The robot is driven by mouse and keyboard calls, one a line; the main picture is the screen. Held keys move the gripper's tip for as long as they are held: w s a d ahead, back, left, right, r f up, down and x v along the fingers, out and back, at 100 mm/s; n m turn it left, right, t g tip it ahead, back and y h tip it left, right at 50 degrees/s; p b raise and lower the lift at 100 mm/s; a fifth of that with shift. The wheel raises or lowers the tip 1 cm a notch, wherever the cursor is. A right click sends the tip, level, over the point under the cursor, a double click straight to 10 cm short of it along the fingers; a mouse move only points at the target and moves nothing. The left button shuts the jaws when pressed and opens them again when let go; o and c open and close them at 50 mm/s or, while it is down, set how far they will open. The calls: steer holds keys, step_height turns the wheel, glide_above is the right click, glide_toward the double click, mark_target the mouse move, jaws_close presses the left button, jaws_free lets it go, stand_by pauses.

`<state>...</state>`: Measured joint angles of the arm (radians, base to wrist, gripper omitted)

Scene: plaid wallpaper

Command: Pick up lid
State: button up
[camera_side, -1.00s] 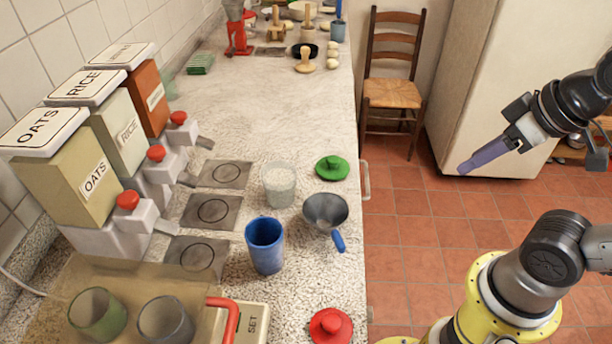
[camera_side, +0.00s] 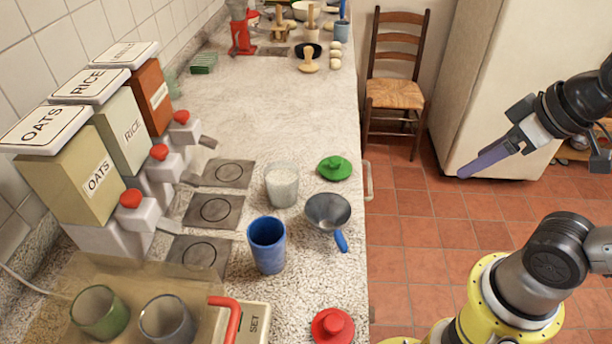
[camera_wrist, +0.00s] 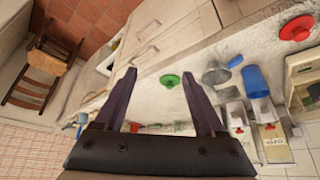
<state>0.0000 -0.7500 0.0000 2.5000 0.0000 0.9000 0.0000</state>
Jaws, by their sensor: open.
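A green lid (camera_side: 335,168) with a small knob lies on the counter near its right edge in the side view. A red lid (camera_side: 332,326) with a knob lies at the counter's front edge. In the wrist view the green lid (camera_wrist: 170,80) shows between my fingers in the picture, far below them, and the red lid (camera_wrist: 296,28) is at upper right. My gripper (camera_side: 464,172) is open and empty, over the floor to the right of the counter. In the wrist view my gripper (camera_wrist: 160,78) has its two dark purple fingers spread apart.
Labelled dispensers (camera_side: 80,180) line the wall. A chair (camera_side: 398,85) stands beyond the counter.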

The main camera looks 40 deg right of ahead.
steer(key=w+a+r+m+g, duration=0.1)
steer(key=w+r+m+g, duration=0.1)
steer(key=w+r+m, duration=0.85)
steer(key=m+g, duration=0.3)
steer(key=g, duration=0.1)
glide_above(336, 159)
steer(key=f, duration=1.8)
steer(key=shift+w+d+f, duration=0.1)
steer(key=shift+d+f, duration=0.15)
steer(key=shift+f, duration=0.1)
steer(key=shift+a+f, duration=0.2)
steer(key=shift+f, duration=2.75)
